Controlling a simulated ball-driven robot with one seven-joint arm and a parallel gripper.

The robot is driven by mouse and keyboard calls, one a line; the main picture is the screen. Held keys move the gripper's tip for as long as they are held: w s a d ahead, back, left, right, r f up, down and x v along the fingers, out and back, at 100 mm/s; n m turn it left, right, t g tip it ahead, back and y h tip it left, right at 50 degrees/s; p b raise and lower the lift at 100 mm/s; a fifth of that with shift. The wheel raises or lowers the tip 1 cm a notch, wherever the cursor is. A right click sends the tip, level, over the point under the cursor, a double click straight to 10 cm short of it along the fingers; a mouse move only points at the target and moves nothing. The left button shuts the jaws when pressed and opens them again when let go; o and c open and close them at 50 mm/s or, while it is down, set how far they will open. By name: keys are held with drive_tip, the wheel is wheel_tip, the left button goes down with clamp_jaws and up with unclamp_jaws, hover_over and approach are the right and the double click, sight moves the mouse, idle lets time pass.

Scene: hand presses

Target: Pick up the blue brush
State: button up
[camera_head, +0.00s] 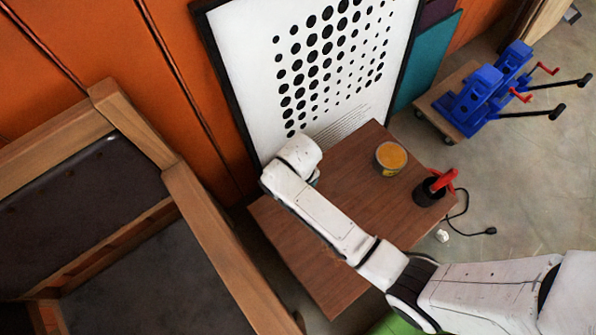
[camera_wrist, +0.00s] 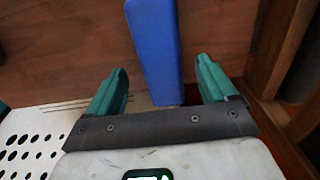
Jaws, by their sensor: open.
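The blue brush (camera_wrist: 155,45) shows in the wrist view as a long blue shape, wider at the top and narrowing downward between my fingers. My gripper (camera_wrist: 161,66) is open, with one teal finger on each side of it and a gap on both sides. I cannot tell how deep the brush sits between the fingers. Brown wood lies behind it. In the head view my arm reaches over the brown wooden table (camera_head: 350,215). My arm hides the brush there, and my fingers are mostly hidden under the wrist.
A can with a yellow-orange top (camera_head: 390,157) and a black cup with a red-handled tool (camera_head: 432,191) stand on the table's right part. A framed dotted poster (camera_head: 325,65) leans behind. A wooden frame (camera_head: 225,240) is at left. Blue presses (camera_head: 485,92) are at upper right.

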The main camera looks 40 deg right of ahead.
drive_tip(key=shift+f+b, duration=0.45)
drive_tip(key=shift+f, duration=1.5)
drive_tip(key=shift+c, duration=0.4)
drive_tip(key=c, duration=1.2)
drive_tip(key=shift+w+r, duration=0.1)
drive_tip(key=shift+r, duration=0.35)
wheel_tip(320, 180, up, 2)
drive_tip(key=shift+r+p, duration=0.25)
drive_tip(key=shift+p, duration=0.35)
drive_tip(key=s+r+p, duration=0.1)
drive_tip(key=s+r, duration=0.1)
drive_tip(key=s+r+p, duration=0.1)
drive_tip(key=s+r, duration=0.1)
drive_tip(key=r, duration=0.1)
drive_tip(key=shift+s+r, duration=0.25)
drive_tip(key=shift+s, duration=0.05)
drive_tip(key=s+r, duration=0.1)
drive_tip(key=s, duration=0.2)
drive_tip(key=s+r+p, duration=0.1)
drive_tip(key=s, duration=0.2)
drive_tip(key=s+r, duration=0.2)
drive_tip(key=s, duration=0.1)
drive_tip(key=shift+s+r+p, duration=0.1)
drive_tip(key=shift+s+p, duration=0.15)
drive_tip(key=shift+p, duration=0.1)
